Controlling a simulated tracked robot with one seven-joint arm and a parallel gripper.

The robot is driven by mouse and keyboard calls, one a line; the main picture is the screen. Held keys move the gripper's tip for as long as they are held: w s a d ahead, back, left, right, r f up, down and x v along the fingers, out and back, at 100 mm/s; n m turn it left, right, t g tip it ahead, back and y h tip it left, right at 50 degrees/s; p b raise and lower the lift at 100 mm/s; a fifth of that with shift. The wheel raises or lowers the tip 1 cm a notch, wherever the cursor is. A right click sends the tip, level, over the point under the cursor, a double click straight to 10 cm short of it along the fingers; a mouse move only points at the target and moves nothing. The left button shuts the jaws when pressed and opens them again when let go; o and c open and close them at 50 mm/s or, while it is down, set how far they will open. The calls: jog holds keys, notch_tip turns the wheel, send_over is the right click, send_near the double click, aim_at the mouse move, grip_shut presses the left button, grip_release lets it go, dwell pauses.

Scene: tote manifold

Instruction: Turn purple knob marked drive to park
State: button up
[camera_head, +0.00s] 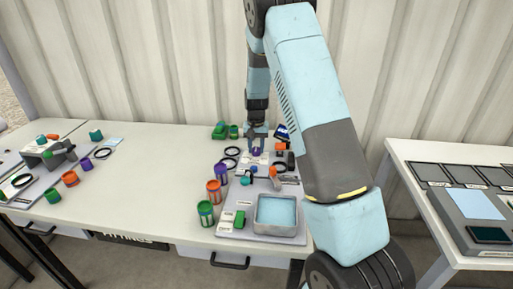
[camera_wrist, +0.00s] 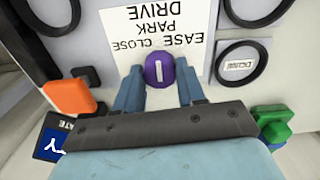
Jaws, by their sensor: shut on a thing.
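The purple knob (camera_wrist: 160,72) sits between the two blue-grey fingers of my gripper (camera_wrist: 160,68) in the wrist view. The gripper is shut on it, one finger on each side. A short white line on top of the knob stands about upright in that view. A white label plate (camera_wrist: 157,32) beside the knob reads DRIVE, PARK and EASE CLOSE, upside down. In the head view the knob (camera_head: 257,152) shows small under my gripper (camera_head: 257,139), at the back of the grey panel.
Black rings (camera_wrist: 243,63) lie on the panel beside the knob. An orange block (camera_wrist: 68,98) and green parts (camera_wrist: 271,122) stand close to the gripper. In the head view, several colored cans (camera_head: 214,192) and a blue-filled tray (camera_head: 254,216) stand in front.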

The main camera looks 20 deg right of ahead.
aim_at(256, 148)
jog(key=o, duration=1.1)
jog(key=shift+c, duration=0.2)
notch_tip(256, 148, up, 14)
jog(key=shift+f, duration=0.15)
